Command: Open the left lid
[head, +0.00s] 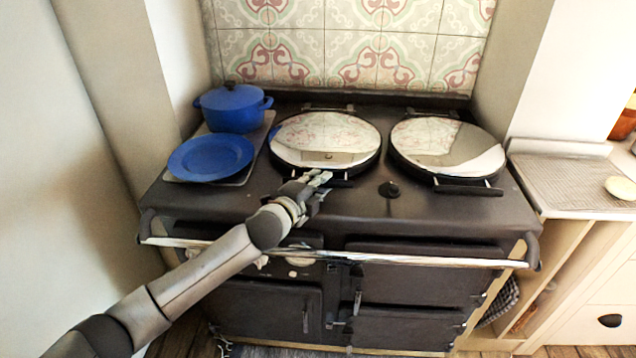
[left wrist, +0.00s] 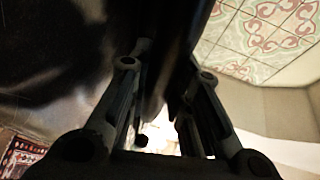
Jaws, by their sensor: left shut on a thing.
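The left lid (head: 326,136) is a round, shiny chrome cover lying closed on the dark range cooker (head: 410,212). Its bar handle (head: 342,183) is at the lid's front edge. My left gripper (head: 318,180) reaches in from the front left and is shut on this handle. In the left wrist view, the two fingers of my left gripper (left wrist: 166,75) stand on either side of a dark shape, and the handle is hard to make out. My right gripper is not in view.
The right lid (head: 447,146) is also down, with its own front handle (head: 466,187). A blue pot (head: 233,110) and blue plate (head: 211,157) stand left of the left lid. A chrome rail (head: 420,261) runs along the cooker's front. A tiled wall (head: 350,50) rises behind.

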